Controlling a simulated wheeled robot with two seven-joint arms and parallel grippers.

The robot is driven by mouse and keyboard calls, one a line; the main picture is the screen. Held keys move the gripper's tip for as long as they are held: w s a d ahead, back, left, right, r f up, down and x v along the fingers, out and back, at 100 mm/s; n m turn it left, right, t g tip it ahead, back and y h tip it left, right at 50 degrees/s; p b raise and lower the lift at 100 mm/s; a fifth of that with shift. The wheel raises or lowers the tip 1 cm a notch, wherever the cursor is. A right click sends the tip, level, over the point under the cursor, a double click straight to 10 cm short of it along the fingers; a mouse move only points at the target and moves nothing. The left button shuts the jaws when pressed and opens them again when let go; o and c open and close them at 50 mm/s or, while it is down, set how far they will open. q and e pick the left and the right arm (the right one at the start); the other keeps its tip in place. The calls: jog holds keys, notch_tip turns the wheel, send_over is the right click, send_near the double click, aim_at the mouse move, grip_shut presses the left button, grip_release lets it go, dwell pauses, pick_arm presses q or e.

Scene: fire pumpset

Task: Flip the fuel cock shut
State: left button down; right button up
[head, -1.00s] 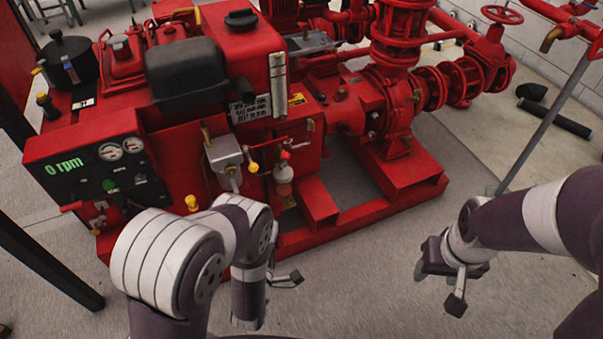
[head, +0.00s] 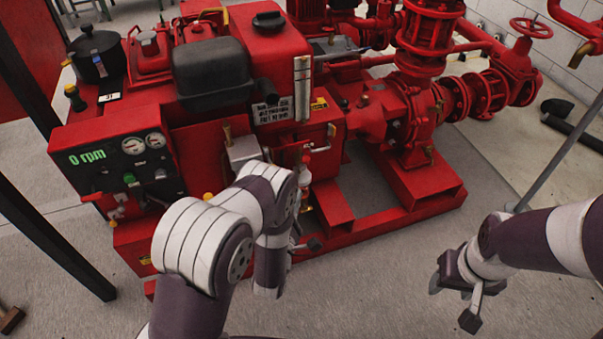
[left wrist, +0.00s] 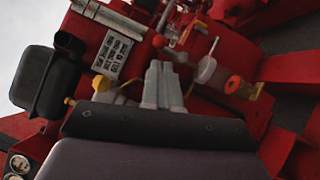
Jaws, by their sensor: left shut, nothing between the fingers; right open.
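What looks like the fuel cock (head: 321,149) is a small fitting with a thin pale lever on the red engine's side, beside a pale bowl with an orange-red part. In the left wrist view the thin lever (left wrist: 213,47) shows above the pale bowl (left wrist: 206,70). I cannot tell its exact setting. My left gripper (left wrist: 163,84) is shut and empty, its grey fingers pointing at the engine, left of the bowl and apart from the lever in that picture. In the head view my left arm hides most of it. My right gripper (head: 453,304) is open and empty over the floor.
The gauge panel (head: 125,160) reads 0 rpm at the left. A grey box (head: 244,151) is partly behind my left arm. A black muffler (head: 212,75) sticks out above. The red base frame (head: 400,215) runs along the floor, which is clear at the front right.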

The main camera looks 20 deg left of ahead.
aim_at(306, 163)
pick_arm(q)
jog(key=w+r+b, duration=0.1)
jog(key=w, duration=0.6)
jog(key=shift+w+r+b, duration=0.15)
jog(key=shift+w+b, duration=0.05)
jog(key=shift+b, duration=0.2)
jog(key=shift+d+r+m+p, duration=0.1)
jog(key=shift+r+m+p, duration=0.05)
jog(key=shift+m+p, duration=0.3)
